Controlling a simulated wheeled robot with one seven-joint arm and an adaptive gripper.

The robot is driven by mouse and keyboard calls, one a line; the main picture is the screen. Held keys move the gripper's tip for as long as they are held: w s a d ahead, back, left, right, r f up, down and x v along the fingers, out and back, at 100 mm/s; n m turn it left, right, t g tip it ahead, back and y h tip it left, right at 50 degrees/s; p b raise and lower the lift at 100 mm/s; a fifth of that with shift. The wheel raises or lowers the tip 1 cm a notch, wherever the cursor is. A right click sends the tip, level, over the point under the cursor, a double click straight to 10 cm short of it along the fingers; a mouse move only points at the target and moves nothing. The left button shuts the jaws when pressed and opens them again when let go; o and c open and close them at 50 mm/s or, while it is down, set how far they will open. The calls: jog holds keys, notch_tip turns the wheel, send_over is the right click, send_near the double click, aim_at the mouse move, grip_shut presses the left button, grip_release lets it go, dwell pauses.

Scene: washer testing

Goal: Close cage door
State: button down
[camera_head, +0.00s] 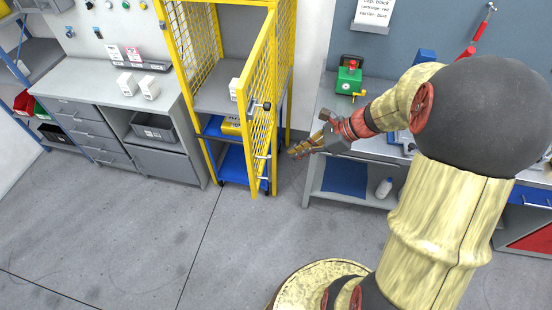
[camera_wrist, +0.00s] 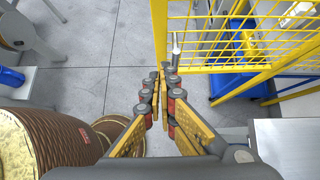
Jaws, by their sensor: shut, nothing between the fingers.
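The yellow cage (camera_head: 168,45) stands at the middle of the back, with mesh side walls. My gripper (camera_head: 293,152) is shut and empty just right of the door, below handle height. In the wrist view the fingertips of my gripper (camera_wrist: 167,70) meet beside the corner of the door frame (camera_wrist: 160,40). A silver handle part (camera_wrist: 176,48) shows just beyond the tips. I cannot tell whether the fingers touch the door.
Inside the cage are a grey shelf (camera_head: 213,98) and blue levels. A grey drawer bench (camera_head: 70,78) with small white boxes stands left. A bench with a green device (camera_head: 349,76) stands right, close to my arm. The floor (camera_head: 120,235) in front is clear.

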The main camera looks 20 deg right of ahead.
jog(key=b, duration=0.2)
send_near(253, 167)
notch_tip(253, 167, down, 3)
jog(key=shift+w+a, duration=0.4)
jog(key=shift+a, duration=0.3)
jog(key=shift+w+a, duration=0.4)
jog(key=shift+a, duration=0.3)
